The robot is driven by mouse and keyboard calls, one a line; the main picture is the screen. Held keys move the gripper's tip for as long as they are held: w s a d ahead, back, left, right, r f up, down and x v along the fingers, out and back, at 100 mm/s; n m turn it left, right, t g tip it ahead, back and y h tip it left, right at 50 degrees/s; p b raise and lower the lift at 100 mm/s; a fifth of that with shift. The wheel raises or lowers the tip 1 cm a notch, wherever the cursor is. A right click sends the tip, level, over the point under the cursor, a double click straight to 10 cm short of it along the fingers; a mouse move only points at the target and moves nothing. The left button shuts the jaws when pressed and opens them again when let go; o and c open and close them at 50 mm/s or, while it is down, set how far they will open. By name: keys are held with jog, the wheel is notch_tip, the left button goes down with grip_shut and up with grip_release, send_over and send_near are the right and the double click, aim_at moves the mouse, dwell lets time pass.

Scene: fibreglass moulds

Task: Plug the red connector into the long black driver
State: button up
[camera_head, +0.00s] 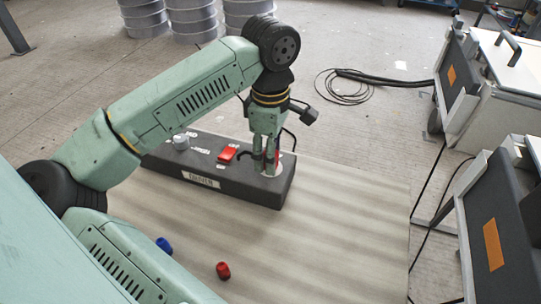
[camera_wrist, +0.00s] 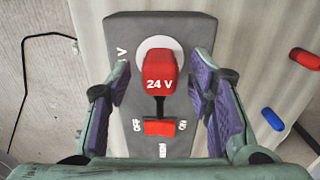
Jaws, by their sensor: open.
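The long black driver (camera_head: 235,184) lies on the table with its label facing front. A red connector (camera_wrist: 161,72) marked "24 V" stands at the white round disc (camera_wrist: 150,44) near the driver's right end. A black piece shows at its lower edge in the wrist view. I cannot tell how deep the connector sits. My gripper (camera_head: 264,167) points down over this end and is open, with one purple-padded finger on each side of the connector, apart from it in the wrist view. In the head view the fingers mostly hide the connector.
The driver carries a red ON/OFF switch (camera_head: 227,154) and a grey knob (camera_head: 181,143). Small loose red (camera_head: 223,270) and blue (camera_head: 164,245) pieces lie on the table (camera_head: 330,230) in front. The table's right part is clear. Dark-fronted equipment (camera_head: 500,230) stands at right.

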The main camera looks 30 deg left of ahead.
notch_tip(320, 180, up, 10)
jog(key=shift+r, duration=0.15)
dwell(0.7)
